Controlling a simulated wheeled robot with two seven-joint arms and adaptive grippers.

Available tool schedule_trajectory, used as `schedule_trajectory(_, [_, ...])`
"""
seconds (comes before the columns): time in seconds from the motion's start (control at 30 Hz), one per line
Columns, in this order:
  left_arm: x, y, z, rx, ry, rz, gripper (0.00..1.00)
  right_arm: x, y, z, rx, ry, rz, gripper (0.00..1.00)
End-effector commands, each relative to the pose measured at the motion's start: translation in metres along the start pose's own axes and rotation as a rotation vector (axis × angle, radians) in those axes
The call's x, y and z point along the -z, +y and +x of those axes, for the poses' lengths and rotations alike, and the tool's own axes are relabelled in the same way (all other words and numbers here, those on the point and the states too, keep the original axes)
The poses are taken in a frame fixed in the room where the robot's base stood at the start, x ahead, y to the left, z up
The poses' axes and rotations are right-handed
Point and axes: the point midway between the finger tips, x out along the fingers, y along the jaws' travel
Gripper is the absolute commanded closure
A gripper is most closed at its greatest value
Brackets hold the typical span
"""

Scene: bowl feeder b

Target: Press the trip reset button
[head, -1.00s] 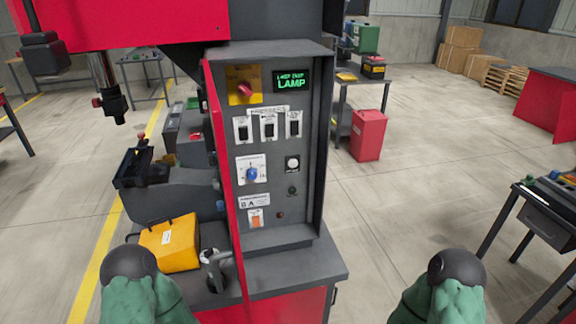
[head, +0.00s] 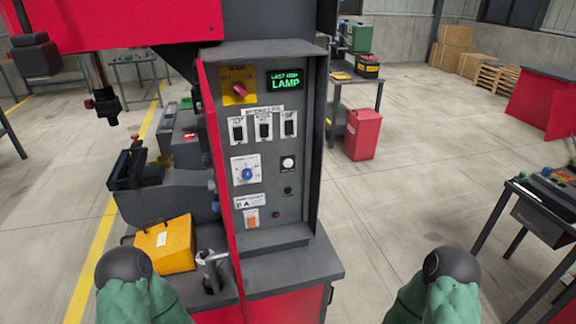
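A grey control panel (head: 310,100) with a red side edge stands at the centre of the head view. It carries a red knob on a yellow plate (head: 239,87), a green-lit display (head: 286,80) reading "LAMP" on its lower line, and three dark switches (head: 263,131). Below are a blue dial (head: 247,174), a white round button (head: 288,163), a small dark button (head: 288,190), an orange rocker (head: 252,218) and a small dark red round part (head: 276,215). The small labels are unreadable, so I cannot tell which is the trip reset button. Neither gripper's fingers show; nothing touches the panel.
A yellow case (head: 166,246) and a grey metal part (head: 211,270) sit left of the panel's foot. A red canister (head: 363,134) stands on the floor behind. A dark workbench (head: 540,215) is at the right. Floor between panel and workbench is clear.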

Motion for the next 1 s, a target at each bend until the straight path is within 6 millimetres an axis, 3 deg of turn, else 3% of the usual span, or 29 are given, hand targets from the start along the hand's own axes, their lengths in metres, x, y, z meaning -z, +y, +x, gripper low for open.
schedule_trajectory(0.03, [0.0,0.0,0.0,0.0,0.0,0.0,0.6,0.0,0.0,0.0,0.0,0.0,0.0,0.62])
schedule_trajectory(0.17, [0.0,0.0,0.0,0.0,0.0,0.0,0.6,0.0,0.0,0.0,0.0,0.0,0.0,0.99])
schedule_trajectory(1.0, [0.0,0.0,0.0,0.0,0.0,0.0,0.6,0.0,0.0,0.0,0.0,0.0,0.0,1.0])
